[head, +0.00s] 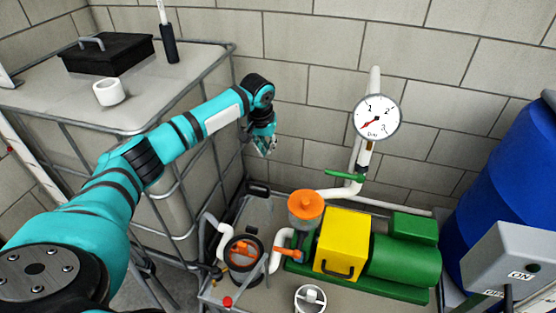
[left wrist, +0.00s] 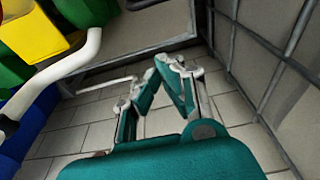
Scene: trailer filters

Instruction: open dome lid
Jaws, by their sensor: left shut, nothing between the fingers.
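My left gripper (head: 265,147) hangs in the air beside the caged tank, above and behind the pump set. It is shut and empty. It also shows in the left wrist view (left wrist: 170,68). A round strainer housing (head: 243,253) with a dark rim and an orange part inside stands at the lower middle of the head view, well below the gripper. Its cover may be a clear dome, but I cannot tell surely. An orange round cap (head: 305,204) sits on a grey bowl next to it. My right gripper is not in view.
A caged white tank (head: 185,195) stands at left, with a black box (head: 107,53) and white cup (head: 109,92) on top. A yellow-green pump (head: 341,242), gauge (head: 377,117), green-handled valve (head: 344,175), blue barrel (head: 512,175) and grey switch box (head: 510,262) stand at right.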

